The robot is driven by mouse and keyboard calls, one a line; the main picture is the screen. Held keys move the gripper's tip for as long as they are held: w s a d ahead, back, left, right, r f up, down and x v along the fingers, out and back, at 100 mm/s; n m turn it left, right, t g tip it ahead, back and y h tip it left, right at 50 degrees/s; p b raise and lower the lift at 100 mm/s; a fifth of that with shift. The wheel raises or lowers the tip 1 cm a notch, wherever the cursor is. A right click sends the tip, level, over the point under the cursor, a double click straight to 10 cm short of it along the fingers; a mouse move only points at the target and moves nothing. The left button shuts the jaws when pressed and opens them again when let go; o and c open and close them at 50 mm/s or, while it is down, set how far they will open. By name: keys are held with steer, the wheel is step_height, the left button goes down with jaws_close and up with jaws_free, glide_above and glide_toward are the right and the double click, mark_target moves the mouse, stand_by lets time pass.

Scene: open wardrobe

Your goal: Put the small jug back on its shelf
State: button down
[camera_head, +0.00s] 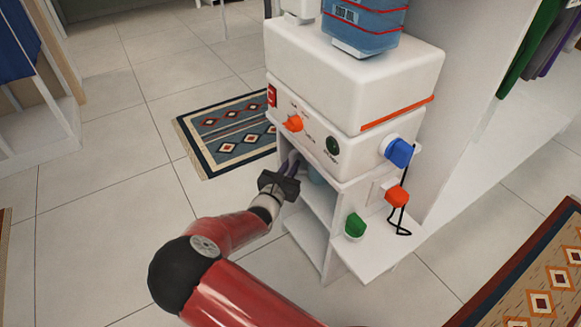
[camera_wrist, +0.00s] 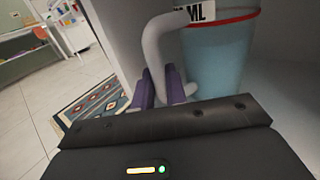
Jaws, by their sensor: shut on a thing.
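The small jug (camera_wrist: 222,55) is bluish and see-through, with a red rim band, a white label ending in "ML" and a pale handle (camera_wrist: 153,45). It is upright in the wrist view. In the head view only a bit of blue (camera_head: 317,176) shows inside the shelf unit, under the white machine. My gripper (camera_head: 293,158) reaches into the upper shelf opening from the left. Its purple fingers (camera_wrist: 160,90) are shut on the jug's handle. Whether the jug's base touches the shelf (camera_head: 318,203) is hidden.
The white machine (camera_head: 345,85) with coloured knobs sits on the shelf unit, close above my gripper. A larger blue jug (camera_head: 365,22) stands on top. A side ledge (camera_head: 385,245) holds a green knob-like item (camera_head: 355,225). Patterned rugs (camera_head: 225,130) lie on the tiled floor.

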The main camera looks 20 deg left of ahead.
steer(key=c, duration=1.4)
jaws_free()
steer(key=shift+f, duration=0.1)
steer(key=shift+c, duration=0.2)
steer(key=shift+r, duration=0.2)
steer(key=s+a, duration=0.1)
steer(key=s, duration=1.1)
steer(key=shift+a+f+p, duration=0.2)
steer(key=shift+p, duration=0.1)
